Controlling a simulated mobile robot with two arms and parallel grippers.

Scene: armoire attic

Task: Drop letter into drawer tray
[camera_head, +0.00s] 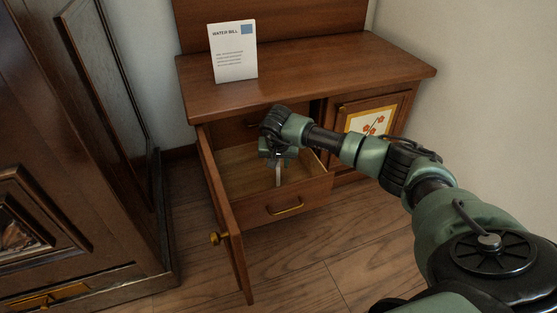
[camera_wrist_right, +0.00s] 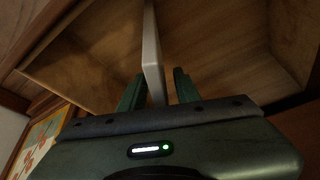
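My right gripper (camera_head: 278,160) points down into the open drawer (camera_head: 301,191). A thin pale slab, seen edge-on and perhaps a letter (camera_head: 278,176), hangs below it inside the drawer. In the right wrist view, the slab (camera_wrist_right: 153,55) lies between the two fingers (camera_wrist_right: 158,90). It is close to the left finger, and a narrow gap seems to show at the right finger; I cannot tell whether they grip it. The drawer's wooden floor (camera_wrist_right: 215,60) shows around it. A white WATER BILL card (camera_head: 233,52) stands upright on the cabinet top. My left gripper is not in view.
A cabinet door (camera_head: 225,215) stands open at the left of the drawer. A door with a flower picture (camera_head: 370,119) is at the right. A dark armoire (camera_head: 75,160) fills the left side. The wooden floor (camera_head: 330,255) in front is clear.

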